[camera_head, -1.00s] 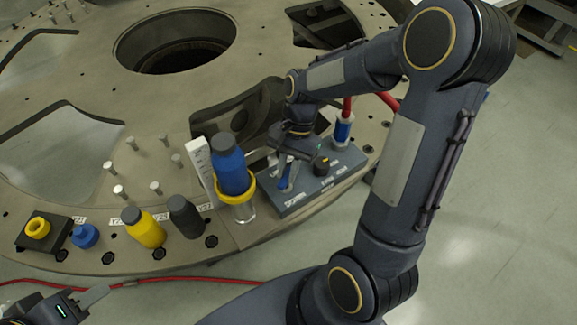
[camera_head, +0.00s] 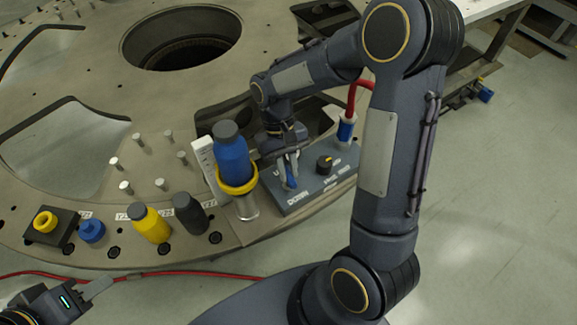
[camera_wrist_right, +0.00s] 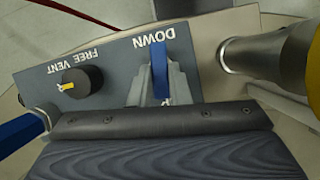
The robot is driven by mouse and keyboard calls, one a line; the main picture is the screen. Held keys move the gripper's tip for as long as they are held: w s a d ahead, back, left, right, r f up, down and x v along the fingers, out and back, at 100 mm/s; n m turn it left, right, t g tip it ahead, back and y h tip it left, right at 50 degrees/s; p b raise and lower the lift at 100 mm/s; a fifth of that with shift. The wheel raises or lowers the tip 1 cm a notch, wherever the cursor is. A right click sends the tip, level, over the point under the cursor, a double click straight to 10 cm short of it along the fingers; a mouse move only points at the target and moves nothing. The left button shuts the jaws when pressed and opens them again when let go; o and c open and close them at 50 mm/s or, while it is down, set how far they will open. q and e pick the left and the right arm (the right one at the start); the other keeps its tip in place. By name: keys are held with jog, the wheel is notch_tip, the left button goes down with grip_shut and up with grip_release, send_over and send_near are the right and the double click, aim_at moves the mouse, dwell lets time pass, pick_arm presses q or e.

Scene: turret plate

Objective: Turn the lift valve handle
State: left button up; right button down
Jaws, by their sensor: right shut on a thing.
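The lift valve handle is a small blue lever (camera_head: 291,181) on the grey control panel (camera_head: 312,187). In the right wrist view the blue lever (camera_wrist_right: 159,62) stands beside the word DOWN, which reads upside down. My right gripper (camera_head: 287,171) reaches down to the panel and is shut on the lever, with pale fingers (camera_wrist_right: 157,84) around it. The gripper's dark body hides the near part of the panel in the wrist view. My left gripper (camera_head: 97,288) is at the bottom left, away from the panel; its fingers are only partly visible.
A black knob (camera_head: 324,165) with a yellow mark sits right of the lever. A blue bottle (camera_head: 231,160) in a yellow-ringed holder stands close left of the panel. A blue connector with red hose (camera_head: 346,129) is behind. Yellow (camera_head: 150,224) and dark (camera_head: 189,214) bottles stand left.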

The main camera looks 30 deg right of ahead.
jog(key=shift+n+h, duration=0.3)
jog(key=shift+n, duration=0.6)
jog(key=c, duration=1.4)
grip_release()
jog(key=shift+o, duration=0.2)
jog(key=v, duration=0.8)
jog(key=shift+b, duration=0.45)
jog(key=shift+a, duration=0.15)
